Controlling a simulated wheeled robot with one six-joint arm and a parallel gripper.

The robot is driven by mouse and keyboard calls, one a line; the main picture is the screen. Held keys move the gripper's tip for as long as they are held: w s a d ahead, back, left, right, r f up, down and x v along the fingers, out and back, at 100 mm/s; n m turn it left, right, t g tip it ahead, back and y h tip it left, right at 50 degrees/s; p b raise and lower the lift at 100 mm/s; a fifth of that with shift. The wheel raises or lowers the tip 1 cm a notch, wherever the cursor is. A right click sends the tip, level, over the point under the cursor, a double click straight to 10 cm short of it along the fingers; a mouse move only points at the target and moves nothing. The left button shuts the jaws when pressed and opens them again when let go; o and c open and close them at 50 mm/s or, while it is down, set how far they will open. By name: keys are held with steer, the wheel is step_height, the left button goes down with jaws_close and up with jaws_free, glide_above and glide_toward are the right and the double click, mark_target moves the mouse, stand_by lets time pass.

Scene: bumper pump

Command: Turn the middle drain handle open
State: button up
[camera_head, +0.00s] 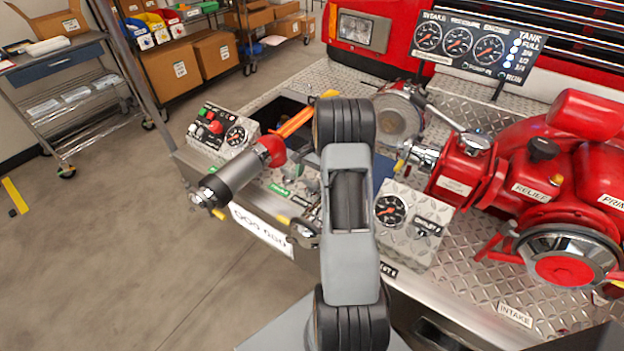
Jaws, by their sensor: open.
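My arm's grey and black links rise through the middle of the picture. My gripper does not show; the arm links may hide it. I cannot pick out the middle drain handle with certainty. Just left of my arm, on the bumper's front part, are small metal fittings (303,232) and green tags (279,190), partly covered by the arm. A yellow tag (283,219) sits beside them. Whether any handle there is turned open or shut cannot be told.
A grey nozzle (232,177) with a red collar juts out left of my arm. A gauge box (390,210) stands close on its right. A red pump (545,175) fills the right side. A switch box (222,132) stands at left.

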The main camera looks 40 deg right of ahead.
steer(key=shift+a+f, duration=0.25)
steer(key=shift+f, duration=0.3)
steer(key=c, duration=0.9)
